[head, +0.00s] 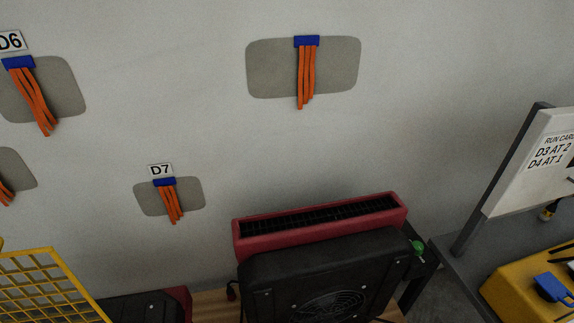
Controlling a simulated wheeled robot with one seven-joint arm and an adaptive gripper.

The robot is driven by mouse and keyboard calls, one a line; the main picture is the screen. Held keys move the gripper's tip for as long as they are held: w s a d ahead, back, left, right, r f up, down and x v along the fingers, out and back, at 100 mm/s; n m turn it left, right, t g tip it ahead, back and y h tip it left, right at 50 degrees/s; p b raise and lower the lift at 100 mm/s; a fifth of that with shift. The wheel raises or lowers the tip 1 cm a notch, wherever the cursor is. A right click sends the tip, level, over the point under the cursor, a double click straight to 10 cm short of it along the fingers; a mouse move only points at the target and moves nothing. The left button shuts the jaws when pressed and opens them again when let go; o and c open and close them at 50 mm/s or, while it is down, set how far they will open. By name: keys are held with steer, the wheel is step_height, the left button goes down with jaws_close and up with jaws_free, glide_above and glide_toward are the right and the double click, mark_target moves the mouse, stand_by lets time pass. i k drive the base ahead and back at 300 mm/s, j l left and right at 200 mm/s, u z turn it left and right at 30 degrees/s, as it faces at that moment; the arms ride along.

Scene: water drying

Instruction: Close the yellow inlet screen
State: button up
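A yellow mesh screen (45,285) shows at the lower left corner of the head view. It is a grid in a yellow frame, tilted, and its lower and left parts are cut off by the picture edge. Whether it stands open or shut cannot be told from here. My gripper is not in view.
A red and black unit with a fan (320,260) stands at the bottom centre. Another dark and red unit (150,306) is beside the screen. A run card board (535,160) and a yellow case (520,285) are at right. Orange strips hang on the wall.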

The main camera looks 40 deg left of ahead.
mark_target(60, 263)
steer(key=u, duration=0.95)
steer(key=l+u, duration=0.1)
steer(key=u, duration=0.85)
steer(key=l+u, duration=0.1)
steer(key=u, duration=1.65)
steer(key=i+l, duration=0.1)
